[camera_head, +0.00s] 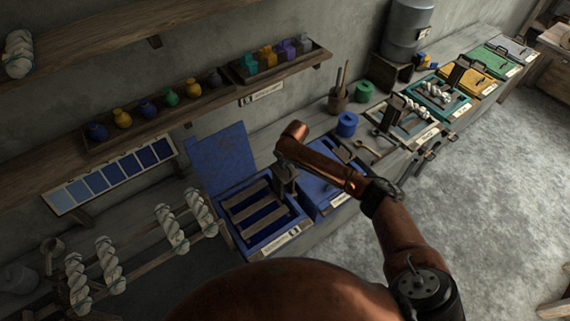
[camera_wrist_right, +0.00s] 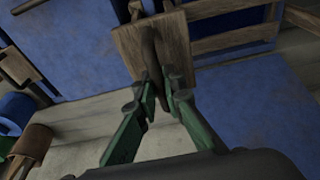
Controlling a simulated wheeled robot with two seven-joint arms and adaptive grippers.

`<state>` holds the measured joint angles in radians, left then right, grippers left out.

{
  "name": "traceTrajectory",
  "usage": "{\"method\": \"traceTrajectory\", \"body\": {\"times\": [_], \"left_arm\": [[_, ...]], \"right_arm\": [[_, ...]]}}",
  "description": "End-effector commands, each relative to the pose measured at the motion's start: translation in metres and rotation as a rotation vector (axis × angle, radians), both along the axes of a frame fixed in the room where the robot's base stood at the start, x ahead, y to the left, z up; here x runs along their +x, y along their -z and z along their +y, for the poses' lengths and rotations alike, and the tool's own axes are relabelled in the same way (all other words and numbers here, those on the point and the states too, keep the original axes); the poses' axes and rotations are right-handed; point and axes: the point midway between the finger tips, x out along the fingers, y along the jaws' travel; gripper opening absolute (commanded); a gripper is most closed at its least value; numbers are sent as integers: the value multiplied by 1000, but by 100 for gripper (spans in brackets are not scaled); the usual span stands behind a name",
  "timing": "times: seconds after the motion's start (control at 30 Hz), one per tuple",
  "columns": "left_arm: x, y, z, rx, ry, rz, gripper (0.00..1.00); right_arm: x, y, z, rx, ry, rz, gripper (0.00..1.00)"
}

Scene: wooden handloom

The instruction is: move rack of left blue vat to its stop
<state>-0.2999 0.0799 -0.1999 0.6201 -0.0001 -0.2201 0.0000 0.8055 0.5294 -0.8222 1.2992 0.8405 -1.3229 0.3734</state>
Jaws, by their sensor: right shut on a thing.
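The left blue vat (camera_head: 240,243) stands on the bench with its blue lid (camera_head: 220,155) raised at the back. Its wooden rack (camera_head: 252,204) shows as several slats across the dark blue inside. My right gripper (camera_head: 287,187) is at the vat's right side, near the ends of the slats. In the wrist view my right gripper (camera_wrist_right: 164,88) has its green fingers closed on a dark handle (camera_wrist_right: 151,48) in front of a wooden upright board (camera_wrist_right: 128,45). Rack slats (camera_wrist_right: 235,42) also show there. How the handle joins the rack is partly hidden. My left gripper is not in view.
A second blue vat (camera_head: 318,190), lid closed, stands just right. A blue spool (camera_head: 346,124) and wooden pot (camera_head: 338,99) are behind. White yarn skeins (camera_head: 170,228) hang at left. Green (camera_head: 497,60) and yellow (camera_head: 468,80) vats stand farther right. The floor in front (camera_head: 490,180) is clear.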

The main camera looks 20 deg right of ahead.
Motion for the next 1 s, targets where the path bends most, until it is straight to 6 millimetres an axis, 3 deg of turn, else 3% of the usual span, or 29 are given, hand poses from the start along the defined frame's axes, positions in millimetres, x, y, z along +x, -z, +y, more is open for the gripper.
{"method": "traceTrajectory", "body": {"times": [1.0], "left_arm": [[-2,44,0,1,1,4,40]], "right_arm": [[-1,93,0,-1,1,3,0]]}}
